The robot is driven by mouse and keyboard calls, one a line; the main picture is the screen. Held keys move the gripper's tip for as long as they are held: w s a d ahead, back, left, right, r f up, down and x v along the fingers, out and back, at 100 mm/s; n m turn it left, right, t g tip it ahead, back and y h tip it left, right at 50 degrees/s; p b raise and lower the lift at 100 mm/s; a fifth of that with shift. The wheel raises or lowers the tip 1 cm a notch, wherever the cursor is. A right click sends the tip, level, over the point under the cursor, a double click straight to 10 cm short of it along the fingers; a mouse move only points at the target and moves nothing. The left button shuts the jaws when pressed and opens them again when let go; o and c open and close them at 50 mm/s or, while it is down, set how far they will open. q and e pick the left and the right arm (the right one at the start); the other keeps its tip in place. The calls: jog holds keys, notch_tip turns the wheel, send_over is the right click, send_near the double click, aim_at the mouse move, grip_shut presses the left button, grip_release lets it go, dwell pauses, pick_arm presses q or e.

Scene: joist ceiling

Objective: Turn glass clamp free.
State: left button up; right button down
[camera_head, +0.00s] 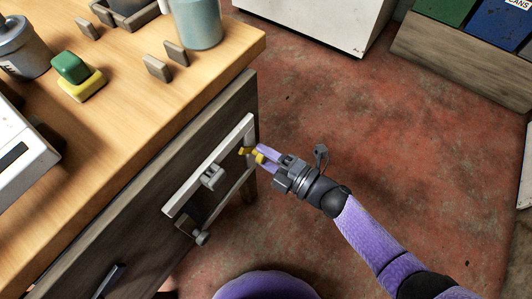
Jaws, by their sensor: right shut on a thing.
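A pale grey, bar-like frame (205,172) is mounted on the dark wooden front of the bench, below the worktop. A grey block-shaped fitting (212,177) sits midway along its upper bar. A grey round knob (201,237) sits at its lower end. My right gripper (257,156) comes in from the right and is at the frame's far right end. Its fingers are shut on a small yellow piece (245,151) there, which may be part of the clamp. The fingers partly hide that piece. My left gripper is not in view.
The wooden worktop (130,120) holds a green and yellow sponge (77,77), a blue-grey cup (195,22), small wooden blocks (157,68) and a white device (20,152). A dark handle (109,282) is on the bench front. Red floor (340,110) right of the bench is clear.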

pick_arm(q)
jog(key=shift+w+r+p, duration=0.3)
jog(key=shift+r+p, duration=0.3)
pick_arm(e)
jog(key=shift+m, duration=3.9)
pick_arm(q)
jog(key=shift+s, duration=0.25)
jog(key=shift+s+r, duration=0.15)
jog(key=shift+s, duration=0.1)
pick_arm(e)
jog(key=shift+c, duration=1.1)
grip_release()
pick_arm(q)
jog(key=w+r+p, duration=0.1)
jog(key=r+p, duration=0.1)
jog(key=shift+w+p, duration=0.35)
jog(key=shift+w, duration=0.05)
pick_arm(e)
jog(key=v, duration=1)
